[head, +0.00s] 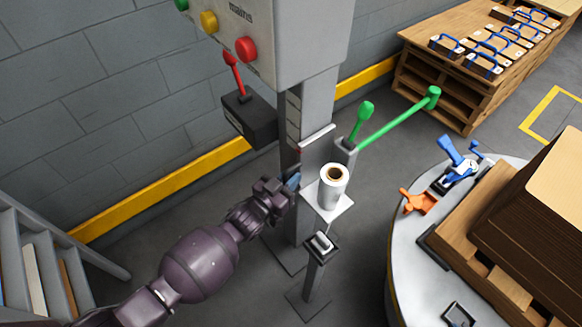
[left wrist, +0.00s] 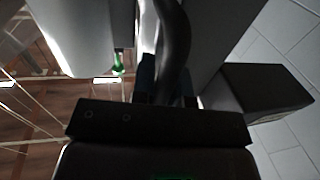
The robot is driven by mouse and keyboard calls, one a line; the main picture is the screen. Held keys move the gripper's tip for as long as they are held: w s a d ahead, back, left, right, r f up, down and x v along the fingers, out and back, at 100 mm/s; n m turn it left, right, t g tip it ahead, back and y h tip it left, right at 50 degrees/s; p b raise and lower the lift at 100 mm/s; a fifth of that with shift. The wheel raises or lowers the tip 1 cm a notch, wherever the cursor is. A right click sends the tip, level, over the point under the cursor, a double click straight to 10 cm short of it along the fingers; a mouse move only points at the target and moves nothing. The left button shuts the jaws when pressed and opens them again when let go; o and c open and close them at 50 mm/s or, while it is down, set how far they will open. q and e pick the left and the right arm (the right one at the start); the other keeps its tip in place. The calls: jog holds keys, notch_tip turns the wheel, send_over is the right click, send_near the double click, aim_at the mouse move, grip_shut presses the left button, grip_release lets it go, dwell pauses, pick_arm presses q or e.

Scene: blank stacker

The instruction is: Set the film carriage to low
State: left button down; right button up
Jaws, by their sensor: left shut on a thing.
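The film carriage (head: 341,208) is a pale bracket on the grey mast (head: 291,125), with a white film roll (head: 333,188) standing upright on its plate. It sits on the lower part of the mast, well below the button box. My left gripper (head: 292,182) is at the mast, just left of the carriage. In the left wrist view it is shut on a dark curved handle (left wrist: 173,35), which runs between its blue fingers. The gripper partly hides how the handle joins the carriage. My right gripper is not in view.
A control box (head: 265,35) and a black box with a red lever (head: 247,115) are on the mast above. A green lever arm (head: 398,119) is right of it. A small post (head: 321,246) stands in front. A round turntable (head: 405,250) with a loaded pallet is at right.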

pick_arm(q)
jog(key=shift+s+f, duration=0.15)
jog(key=shift+f, duration=0.25)
jog(key=c, duration=1.1)
grip_release()
jog(key=shift+r, duration=0.15)
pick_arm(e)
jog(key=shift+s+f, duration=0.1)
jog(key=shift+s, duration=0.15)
pick_arm(q)
jog(key=shift+a, duration=0.1)
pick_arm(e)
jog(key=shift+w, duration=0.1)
pick_arm(q)
jog(key=shift+s+a, duration=0.25)
jog(key=shift+p+v, duration=1.1)
jog(key=shift+v, duration=3.85)
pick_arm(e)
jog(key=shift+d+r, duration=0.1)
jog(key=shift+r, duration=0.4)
